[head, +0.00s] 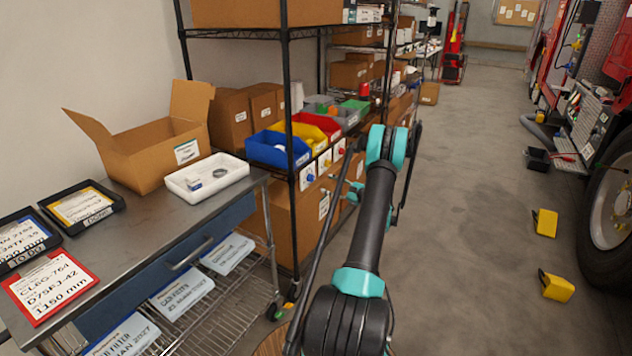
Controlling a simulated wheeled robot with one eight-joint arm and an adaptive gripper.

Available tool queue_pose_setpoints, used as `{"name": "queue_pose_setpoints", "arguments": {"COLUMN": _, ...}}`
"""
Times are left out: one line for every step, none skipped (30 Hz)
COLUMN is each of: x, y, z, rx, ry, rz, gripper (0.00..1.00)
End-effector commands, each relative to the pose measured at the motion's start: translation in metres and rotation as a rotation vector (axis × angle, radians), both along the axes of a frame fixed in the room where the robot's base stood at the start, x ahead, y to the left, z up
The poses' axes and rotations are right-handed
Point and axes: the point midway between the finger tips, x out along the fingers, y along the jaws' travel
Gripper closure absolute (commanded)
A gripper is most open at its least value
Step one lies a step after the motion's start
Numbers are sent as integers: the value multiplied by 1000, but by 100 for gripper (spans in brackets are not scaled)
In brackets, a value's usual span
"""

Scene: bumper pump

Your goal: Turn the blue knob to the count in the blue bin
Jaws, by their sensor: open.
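The blue bin (275,156) stands at the near end of a row of bins on the wire shelf. Its inside is mostly hidden, so I cannot count what it holds. Below its right end is a white box with a small blue knob (310,178); its setting is too small to read. My gripper (337,178) is small and partly hidden beyond my arm, to the right of the blue knob and apart from it. It is open, and I see nothing held in it.
Yellow (313,137), red, grey and green bins continue the row, with yellow and red knobs below. A black shelf post (288,120) stands before the bins. A metal workbench (150,225) is at left. The aisle floor (460,200) is mostly clear; yellow blocks lie right.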

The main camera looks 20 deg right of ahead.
Motion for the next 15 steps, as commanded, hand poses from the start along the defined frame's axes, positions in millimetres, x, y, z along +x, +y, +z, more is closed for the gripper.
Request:
{"name": "queue_pose_setpoints", "arguments": {"x": 9, "y": 7, "z": 0, "rx": 0, "ry": 0, "rz": 2, "gripper": 48}}
{"name": "queue_pose_setpoints", "arguments": {"x": 14, "y": 11, "z": 0, "rx": 0, "ry": 0, "rz": 2, "gripper": 48}}
{"name": "queue_pose_setpoints", "arguments": {"x": 20, "y": 15, "z": 0, "rx": 0, "ry": 0, "rz": 2, "gripper": 48}}
{"name": "queue_pose_setpoints", "arguments": {"x": 24, "y": 18, "z": 0, "rx": 0, "ry": 0, "rz": 2, "gripper": 48}}
{"name": "queue_pose_setpoints", "arguments": {"x": 29, "y": 21, "z": 0, "rx": 0, "ry": 0, "rz": 2, "gripper": 48}}
{"name": "queue_pose_setpoints", "arguments": {"x": 35, "y": 25, "z": 0, "rx": 0, "ry": 0, "rz": 2, "gripper": 48}}
{"name": "queue_pose_setpoints", "arguments": {"x": 38, "y": 27, "z": 0, "rx": 0, "ry": 0, "rz": 2, "gripper": 48}}
{"name": "queue_pose_setpoints", "arguments": {"x": 42, "y": 30, "z": 0, "rx": 0, "ry": 0, "rz": 2, "gripper": 48}}
{"name": "queue_pose_setpoints", "arguments": {"x": 47, "y": 33, "z": 0, "rx": 0, "ry": 0, "rz": 1, "gripper": 48}}
{"name": "queue_pose_setpoints", "arguments": {"x": 50, "y": 35, "z": 0, "rx": 0, "ry": 0, "rz": 1, "gripper": 48}}
{"name": "queue_pose_setpoints", "arguments": {"x": 52, "y": 37, "z": 0, "rx": 0, "ry": 0, "rz": 1, "gripper": 48}}
{"name": "queue_pose_setpoints", "arguments": {"x": 55, "y": 38, "z": 0, "rx": 0, "ry": 0, "rz": 1, "gripper": 48}}
{"name": "queue_pose_setpoints", "arguments": {"x": 57, "y": 40, "z": 0, "rx": 0, "ry": 0, "rz": 1, "gripper": 48}}
{"name": "queue_pose_setpoints", "arguments": {"x": 59, "y": 41, "z": 0, "rx": 0, "ry": 0, "rz": 1, "gripper": 48}}
{"name": "queue_pose_setpoints", "arguments": {"x": 60, "y": 42, "z": 0, "rx": 0, "ry": 0, "rz": 0, "gripper": 48}}
